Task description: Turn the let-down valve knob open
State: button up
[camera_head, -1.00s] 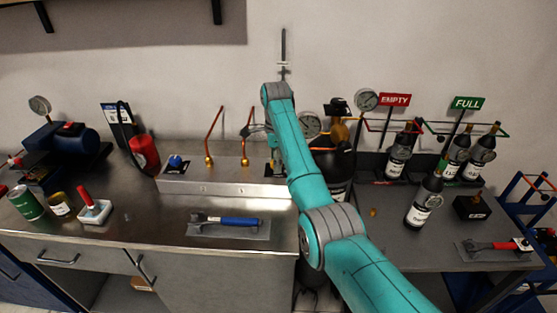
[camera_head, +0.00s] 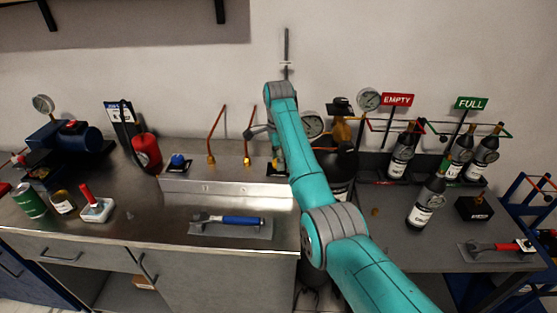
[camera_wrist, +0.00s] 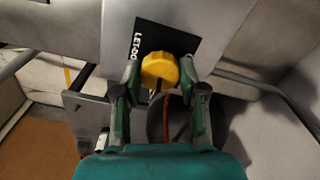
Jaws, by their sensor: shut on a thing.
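The let-down valve knob (camera_wrist: 160,69) is yellow and round with a scalloped rim. In the wrist view it sits in front of a black plate (camera_wrist: 181,40) whose white lettering is partly readable as "LET-DO". My gripper (camera_wrist: 160,74) is shut on the knob, with a finger on its left and right sides. The lower side of the knob and what lies behind it are hidden. In the head view my teal arm hides most of the gripper and the knob area, at the right end of the steel panel (camera_head: 225,188).
Two copper tubes with brass fittings (camera_head: 247,161) rise from the panel left of my arm. A blue knob (camera_head: 178,160) is at its left end. A dark cylinder with a gauge (camera_head: 313,125) stands right of my arm.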

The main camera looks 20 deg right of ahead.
jog(key=n, duration=0.4)
jog(key=shift+n, duration=0.3)
jog(key=n, duration=0.3)
jog(key=shift+n, duration=0.3)
jog(key=n, duration=0.4)
jog(key=shift+n, duration=1.8)
jog(key=o, duration=1.1)
jog(key=shift+o, duration=0.2)
